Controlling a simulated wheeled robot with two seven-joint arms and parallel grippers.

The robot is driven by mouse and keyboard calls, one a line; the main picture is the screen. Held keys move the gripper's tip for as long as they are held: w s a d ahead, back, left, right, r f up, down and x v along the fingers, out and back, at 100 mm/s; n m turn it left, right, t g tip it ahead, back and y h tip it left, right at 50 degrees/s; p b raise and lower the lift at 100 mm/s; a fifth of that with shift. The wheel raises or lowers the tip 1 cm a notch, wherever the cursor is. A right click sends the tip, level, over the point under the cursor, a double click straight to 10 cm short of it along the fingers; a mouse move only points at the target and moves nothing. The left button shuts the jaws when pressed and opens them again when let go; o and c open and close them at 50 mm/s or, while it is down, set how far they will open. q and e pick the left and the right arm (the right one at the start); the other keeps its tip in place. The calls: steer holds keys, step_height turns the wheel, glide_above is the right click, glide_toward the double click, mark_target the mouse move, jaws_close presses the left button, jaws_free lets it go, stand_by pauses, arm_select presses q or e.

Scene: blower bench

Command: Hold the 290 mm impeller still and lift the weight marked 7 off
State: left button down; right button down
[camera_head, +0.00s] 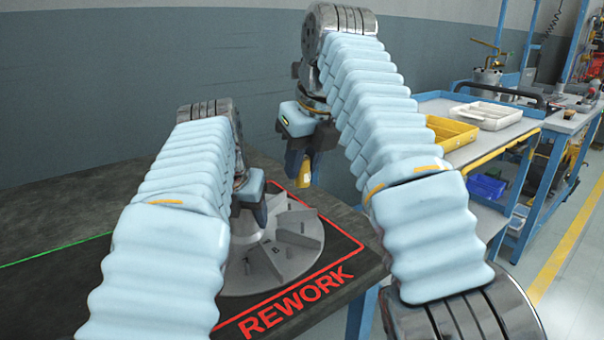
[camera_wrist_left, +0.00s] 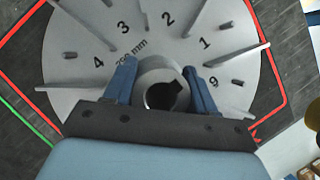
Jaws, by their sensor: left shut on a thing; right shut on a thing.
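The grey impeller (camera_head: 285,255) is a finned disc lying flat on the dark bench mat, partly hidden by my left arm. My right gripper (camera_head: 298,165) is shut on a small yellow weight (camera_head: 305,172), held in the air above and beyond the impeller. The weight's marking is not readable.
The mat has a red outline and the word REWORK (camera_head: 292,302). To the right, a separate bench (camera_head: 470,150) holds a yellow tray (camera_head: 450,132) and a white tray (camera_head: 487,115). Blue bins (camera_head: 487,186) sit on its lower shelf. A grey wall stands behind.

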arm_select(q)
steer(key=shift+s+d+f, duration=0.1)
steer(key=shift+d+f, duration=0.05)
steer(key=shift+f, duration=0.05)
steer(key=shift+c, duration=1.8)
jaws_free()
steer(key=shift+o, duration=0.4)
steer(key=shift+r, duration=0.1)
steer(key=shift+r, duration=0.1)
